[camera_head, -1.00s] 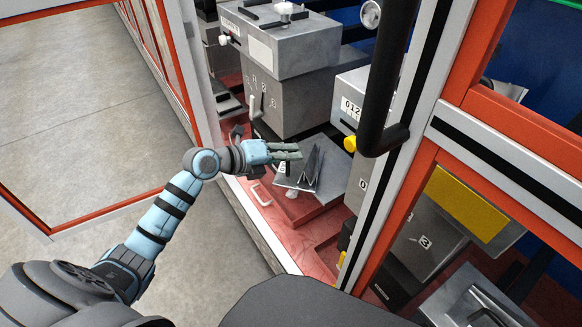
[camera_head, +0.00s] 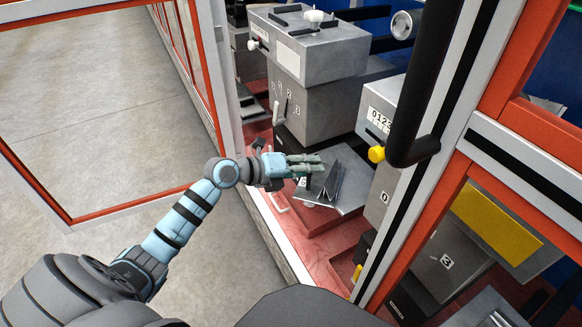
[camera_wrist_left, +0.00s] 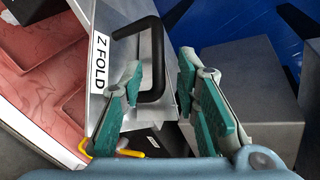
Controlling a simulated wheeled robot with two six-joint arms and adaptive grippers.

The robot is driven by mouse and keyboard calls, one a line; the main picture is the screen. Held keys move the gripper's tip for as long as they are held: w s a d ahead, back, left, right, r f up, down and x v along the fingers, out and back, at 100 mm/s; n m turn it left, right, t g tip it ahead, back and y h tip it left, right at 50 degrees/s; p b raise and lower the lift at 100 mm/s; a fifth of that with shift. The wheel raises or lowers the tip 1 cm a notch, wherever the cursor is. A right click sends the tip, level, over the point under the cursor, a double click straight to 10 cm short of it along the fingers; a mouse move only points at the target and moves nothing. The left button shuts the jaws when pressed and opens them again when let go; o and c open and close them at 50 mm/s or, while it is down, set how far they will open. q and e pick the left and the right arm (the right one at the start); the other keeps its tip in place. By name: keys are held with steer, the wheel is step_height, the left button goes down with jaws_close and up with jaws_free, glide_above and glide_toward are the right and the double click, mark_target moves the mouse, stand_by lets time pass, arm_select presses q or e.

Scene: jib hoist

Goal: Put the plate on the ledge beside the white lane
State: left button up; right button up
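A grey metal plate with an upright folded part (camera_head: 335,182) lies on a low red block inside the open cabinet. In the left wrist view a grey metal piece (camera_wrist_left: 125,22) bears the label "Z FOLD" and has a black bent handle beside it. My left gripper (camera_head: 318,163) reaches in from the left, at the plate's left edge and over it. In the left wrist view its green fingers (camera_wrist_left: 160,75) stand apart, with the black handle and metal edges seen between them; I cannot tell whether they touch. A white strip (camera_head: 283,226) edges the cabinet's red floor. My right gripper is not in view.
A large grey machine block (camera_head: 312,105) stands behind the plate. A numbered grey box (camera_head: 380,112) with a yellow knob (camera_head: 376,154) is to its right. A black bar (camera_head: 425,80) on the cabinet frame stands in front. The open door (camera_head: 95,115) is left.

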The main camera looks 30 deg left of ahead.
arm_select(q)
steer(key=shift+p+v, duration=0.35)
steer(key=shift+v, duration=0.55)
steer(key=p+v, duration=0.3)
steer(key=v, duration=0.6)
steer(key=shift+s+r, duration=0.15)
steer(key=shift+s, duration=0.05)
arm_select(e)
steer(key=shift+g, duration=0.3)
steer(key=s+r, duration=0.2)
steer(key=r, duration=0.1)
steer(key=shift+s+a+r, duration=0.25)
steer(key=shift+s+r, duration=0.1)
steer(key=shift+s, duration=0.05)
